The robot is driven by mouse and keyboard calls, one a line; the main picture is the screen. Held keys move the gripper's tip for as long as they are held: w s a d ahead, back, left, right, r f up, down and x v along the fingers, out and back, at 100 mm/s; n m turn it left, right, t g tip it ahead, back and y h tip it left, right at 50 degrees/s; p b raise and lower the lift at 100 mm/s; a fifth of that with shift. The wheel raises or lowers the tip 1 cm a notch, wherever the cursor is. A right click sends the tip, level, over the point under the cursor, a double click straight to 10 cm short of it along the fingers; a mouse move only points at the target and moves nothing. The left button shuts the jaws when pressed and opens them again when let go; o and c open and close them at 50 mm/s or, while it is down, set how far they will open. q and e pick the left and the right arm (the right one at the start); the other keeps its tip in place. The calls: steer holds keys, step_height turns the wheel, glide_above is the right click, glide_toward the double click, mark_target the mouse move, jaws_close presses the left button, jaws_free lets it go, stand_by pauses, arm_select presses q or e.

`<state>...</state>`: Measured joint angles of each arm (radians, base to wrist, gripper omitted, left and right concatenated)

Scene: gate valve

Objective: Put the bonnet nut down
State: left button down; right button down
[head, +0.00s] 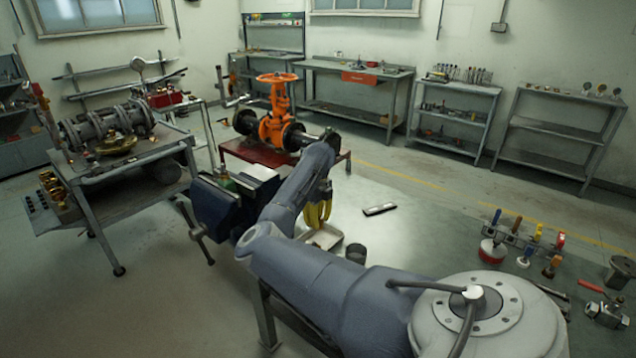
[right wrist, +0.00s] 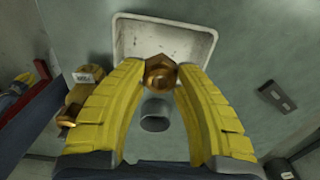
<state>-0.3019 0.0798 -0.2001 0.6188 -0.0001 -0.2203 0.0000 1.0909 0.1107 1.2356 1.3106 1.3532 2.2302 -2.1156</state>
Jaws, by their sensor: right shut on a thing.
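The bonnet nut (right wrist: 160,73) is a bronze-coloured hex nut with a hole. In the right wrist view it sits between the tips of my right gripper (right wrist: 161,78), whose yellow fingers are shut on it. The head view shows this gripper (head: 318,213) pointing down at the bench, right of the vise; the nut cannot be made out there. A shallow white tray (right wrist: 122,42) lies beyond the nut in the wrist view. The tray also shows in the head view (head: 333,240), below the fingers. The nut's height above the surface is hard to tell. My left gripper is not in view.
A grey cup (head: 356,252) stands close to the tray. The blue vise (head: 222,205) is on the left. A small dark flat object (head: 379,209) lies right of the tray, with clear surface around it. The orange gate valve (head: 276,122) stands behind.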

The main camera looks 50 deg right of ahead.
mark_target(318, 241)
steer(key=shift+f, duration=3.35)
steer(key=shift+f, duration=0.1)
steer(key=c, duration=1)
jaws_free()
step_height(318, 241, up, 12)
steer(key=shift+r, duration=0.1)
steer(key=shift+s, duration=0.1)
